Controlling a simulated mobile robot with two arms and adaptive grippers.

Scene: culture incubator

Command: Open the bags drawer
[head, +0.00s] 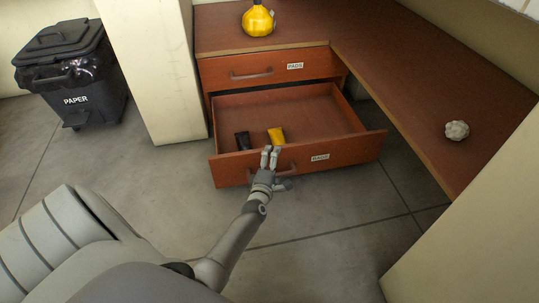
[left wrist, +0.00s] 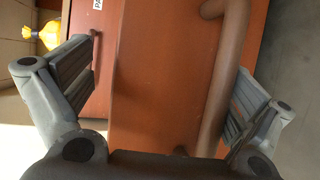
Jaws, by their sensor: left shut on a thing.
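The bags drawer (head: 335,157), the lower wooden drawer labelled BAGS, is pulled well out of the cabinet. Its inside shows a black item (head: 243,141) and a yellow item (head: 276,135). My left gripper (head: 270,158) is at the drawer's front, left of the label. In the left wrist view, the brown bar handle (left wrist: 226,75) lies between its two fingers, nearer the right one. The gripper is shut on this handle, though the fingers look wide apart there. My right gripper is not in view.
The pads drawer (head: 270,68) above is closed. A yellow flask (head: 258,21) stands on the counter (head: 375,45), and a pale lumpy ball (head: 457,130) lies on its right part. A black paper bin (head: 70,75) stands at left. The floor before the drawer is clear.

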